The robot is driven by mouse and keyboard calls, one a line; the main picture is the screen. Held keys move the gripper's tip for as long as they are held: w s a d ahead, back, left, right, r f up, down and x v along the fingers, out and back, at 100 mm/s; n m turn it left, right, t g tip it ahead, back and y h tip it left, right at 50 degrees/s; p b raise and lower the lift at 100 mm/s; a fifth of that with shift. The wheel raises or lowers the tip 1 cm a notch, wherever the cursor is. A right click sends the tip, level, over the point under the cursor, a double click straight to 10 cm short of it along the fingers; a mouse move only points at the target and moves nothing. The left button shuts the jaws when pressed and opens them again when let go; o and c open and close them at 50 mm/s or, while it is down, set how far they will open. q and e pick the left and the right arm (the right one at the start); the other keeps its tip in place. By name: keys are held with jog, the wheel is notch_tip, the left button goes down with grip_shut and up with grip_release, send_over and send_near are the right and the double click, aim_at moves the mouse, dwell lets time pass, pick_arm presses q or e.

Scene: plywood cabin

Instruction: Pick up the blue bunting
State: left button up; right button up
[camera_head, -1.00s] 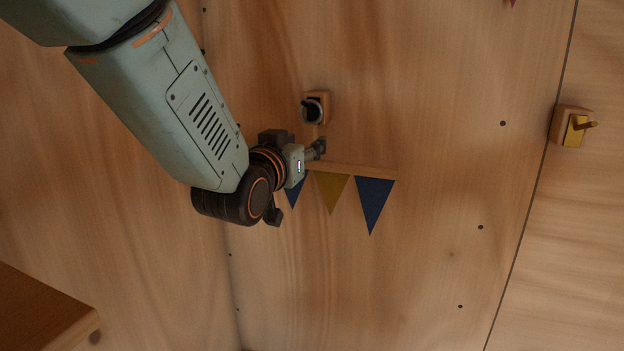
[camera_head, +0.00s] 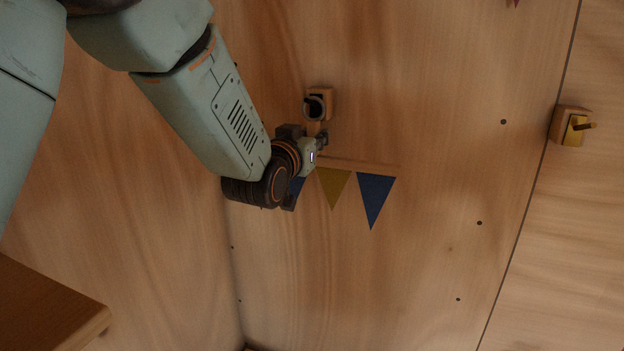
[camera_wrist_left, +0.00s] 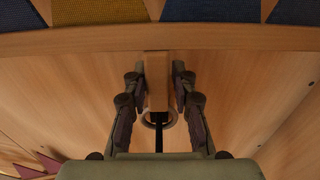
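The blue bunting is a thin wooden bar (camera_head: 360,164) with blue and mustard flags, hanging on the wall below a peg. One blue flag (camera_head: 375,198) shows fully on the right; another is partly hidden behind my gripper. In the left wrist view the bar (camera_wrist_left: 230,38) crosses the top with its flags above it, and a short wooden stem (camera_wrist_left: 157,82) runs from its middle. My left gripper (camera_head: 322,140) is at this stem, just above the bar. In the left wrist view its fingers (camera_wrist_left: 158,78) stand open on either side of the stem, close to it. My right gripper is out of view.
A wooden block with a dark round peg (camera_head: 316,104) is on the wall just above my left gripper. Another block with a brass peg (camera_head: 574,126) is at the right. A wooden ledge (camera_head: 45,310) is at the lower left. The wall below the flags is clear.

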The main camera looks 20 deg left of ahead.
pick_arm(q)
jog(key=c, duration=0.3)
jog(key=shift+d, duration=0.25)
grip_shut()
jog(key=shift+a, duration=0.2)
jog(key=shift+r, duration=0.1)
